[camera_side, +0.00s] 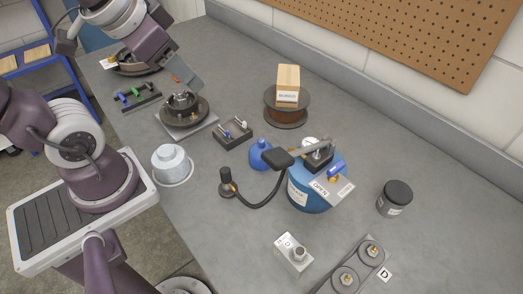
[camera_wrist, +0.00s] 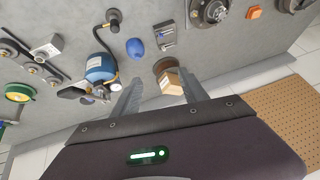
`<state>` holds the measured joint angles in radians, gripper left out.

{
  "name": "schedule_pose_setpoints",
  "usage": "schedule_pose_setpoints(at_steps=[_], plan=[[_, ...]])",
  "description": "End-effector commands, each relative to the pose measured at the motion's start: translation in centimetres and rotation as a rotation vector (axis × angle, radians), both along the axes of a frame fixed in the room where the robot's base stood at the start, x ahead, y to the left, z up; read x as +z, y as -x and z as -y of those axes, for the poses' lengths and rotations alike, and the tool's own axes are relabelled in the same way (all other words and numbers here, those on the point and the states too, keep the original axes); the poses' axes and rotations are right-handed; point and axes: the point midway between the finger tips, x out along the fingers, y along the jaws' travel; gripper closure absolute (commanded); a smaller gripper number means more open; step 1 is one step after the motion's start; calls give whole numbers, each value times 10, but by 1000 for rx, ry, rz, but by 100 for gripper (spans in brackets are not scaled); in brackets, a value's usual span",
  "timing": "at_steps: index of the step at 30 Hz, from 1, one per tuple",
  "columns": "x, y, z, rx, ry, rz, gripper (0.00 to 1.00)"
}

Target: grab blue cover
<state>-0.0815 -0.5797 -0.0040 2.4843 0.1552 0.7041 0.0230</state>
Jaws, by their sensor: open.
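The blue cover (camera_side: 260,154) is a small rounded blue piece on the grey bench, just left of a blue tank (camera_side: 308,190). In the wrist view the blue cover (camera_wrist: 135,48) is a blue oval, ahead of and a little left of my fingers. My gripper (camera_side: 190,84) is up at the back left of the bench, above and apart from the cover. In the wrist view my gripper (camera_wrist: 160,76) has its two fingers spread with nothing held between them. The cover's underside is hidden.
A spool with a cardboard box (camera_side: 288,82) stands behind the cover. A small dark rack (camera_side: 232,132) is at its left. A black hose with a nozzle (camera_side: 227,185) lies in front. A round flanged part (camera_side: 184,108) sits below my gripper.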

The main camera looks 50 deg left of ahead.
Motion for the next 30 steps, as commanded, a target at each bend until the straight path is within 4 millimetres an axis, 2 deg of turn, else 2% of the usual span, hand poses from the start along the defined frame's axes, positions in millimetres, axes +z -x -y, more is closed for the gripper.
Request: schedule_pose_setpoints(at_steps=[1,4,6,8,9,11,12,15,18,22,26,30], plan=[[-10,-27,-23,-11,-80,-11,49],[-38,-86,-70,-131,-243,-6,49],[-69,-119,-92,-266,-298,-4,49],[-104,-140,-100,-402,-294,10,49],[-129,-148,-100,-497,-264,29,49],[-165,-151,-90,-632,-177,78,49],[-185,-148,-80,-709,-100,125,49],[-214,-131,-46,-839,121,275,49],[-216,-112,-21,-890,302,423,49],[-208,-100,-6,-904,421,532,49],[-212,-106,6,-909,437,548,49],[-222,-120,22,-910,436,544,49]])
